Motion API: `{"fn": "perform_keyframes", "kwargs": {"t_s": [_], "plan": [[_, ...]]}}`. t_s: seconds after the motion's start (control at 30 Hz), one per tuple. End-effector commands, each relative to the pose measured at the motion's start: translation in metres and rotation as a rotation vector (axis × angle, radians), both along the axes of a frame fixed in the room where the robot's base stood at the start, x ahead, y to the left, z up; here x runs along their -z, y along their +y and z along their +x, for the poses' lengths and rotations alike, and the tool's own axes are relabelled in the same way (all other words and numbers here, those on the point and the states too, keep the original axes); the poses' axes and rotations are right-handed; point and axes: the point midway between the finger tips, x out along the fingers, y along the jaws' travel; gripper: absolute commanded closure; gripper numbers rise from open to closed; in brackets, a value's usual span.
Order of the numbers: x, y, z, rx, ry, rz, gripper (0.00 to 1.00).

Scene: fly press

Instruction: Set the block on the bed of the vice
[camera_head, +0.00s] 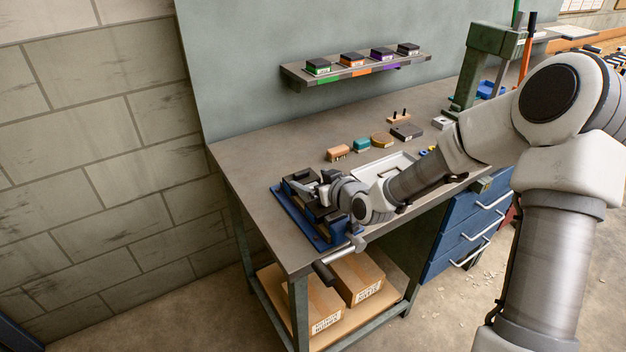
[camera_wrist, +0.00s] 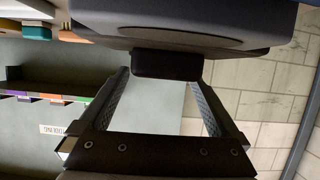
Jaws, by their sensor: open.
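The vice (camera_head: 290,215), with a blue base and dark jaws, stands at the near left corner of the bench. My gripper (camera_head: 302,188) is at the vice, low over its jaws, and hides part of the bed. In the wrist view its two textured fingers (camera_wrist: 160,98) are spread with a clear gap between them. A small black piece (camera_wrist: 165,66) shows near the finger ends, against a large dark body (camera_wrist: 185,22); I cannot tell whether it is a block or part of the vice.
A dark block (camera_head: 407,131) and a pale tray (camera_head: 392,163) are also on the bench. A wall shelf (camera_head: 355,70) carries several dark-topped blocks. The green press (camera_head: 490,55) stands at the far right. The vice handle (camera_head: 335,262) juts past the front edge.

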Motion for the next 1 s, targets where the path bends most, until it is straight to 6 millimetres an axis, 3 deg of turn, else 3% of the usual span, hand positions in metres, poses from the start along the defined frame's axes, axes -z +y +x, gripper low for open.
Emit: {"fn": "perform_keyframes", "kwargs": {"t_s": [0.03, 0.1, 0.37, 0.73, 1.0], "plan": [[0.015, -0.003, -0.006, 0.001, 0.030, -0.005, 0.03], [0.015, -0.003, -0.006, 0.001, 0.031, -0.004, 0.03], [-0.003, -0.004, -0.006, 0.003, 0.031, -0.004, 0.03], [-0.038, -0.048, -0.069, 0.005, 0.017, -0.005, 0.03], [-0.051, -0.062, -0.092, 0.002, 0.015, -0.002, 0.03]]}}
